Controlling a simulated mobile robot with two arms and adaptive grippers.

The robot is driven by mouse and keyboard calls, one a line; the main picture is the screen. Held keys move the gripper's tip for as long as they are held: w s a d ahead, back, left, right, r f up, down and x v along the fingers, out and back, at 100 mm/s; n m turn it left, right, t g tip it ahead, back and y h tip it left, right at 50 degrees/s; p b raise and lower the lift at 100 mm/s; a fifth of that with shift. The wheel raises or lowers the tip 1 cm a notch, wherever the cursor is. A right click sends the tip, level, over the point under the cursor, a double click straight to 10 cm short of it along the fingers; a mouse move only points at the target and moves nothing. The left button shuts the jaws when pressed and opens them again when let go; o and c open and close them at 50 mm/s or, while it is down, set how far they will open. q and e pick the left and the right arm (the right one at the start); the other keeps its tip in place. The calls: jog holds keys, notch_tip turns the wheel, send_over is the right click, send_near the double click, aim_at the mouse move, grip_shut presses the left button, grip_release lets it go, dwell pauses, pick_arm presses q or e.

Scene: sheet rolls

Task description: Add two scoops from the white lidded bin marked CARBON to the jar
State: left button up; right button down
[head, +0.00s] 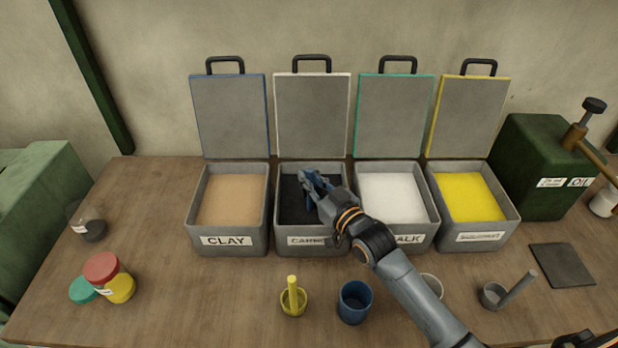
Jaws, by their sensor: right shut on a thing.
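The CARBON bin (312,241) is the grey bin second from the left in the head view. Its white-edged lid (312,115) stands open behind it, and black powder (291,212) lies inside. My right gripper (313,182) is over this bin, shut on what looks like a blue scoop; the held thing is mostly hidden by the fingers. A clear jar (93,228) with dark contents stands at the left of the bench. A closed jar (118,288) with a red lid and yellow contents stands in front of it, beside a teal lid (83,290). My left gripper is not in view.
The CLAY bin (227,241), a white-powder bin (418,237) and a yellow-powder bin (483,237) also stand open. A yellow scoop (293,303), blue cup (355,304) and grey scoop (494,296) stand in front. A dark pad (562,265) lies right. Bench between jars and bins is clear.

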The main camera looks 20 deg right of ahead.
dwell(0.4)
notch_tip(320, 180, up, 13)
jog(key=p, duration=1.3)
jog(key=shift+r, duration=0.15)
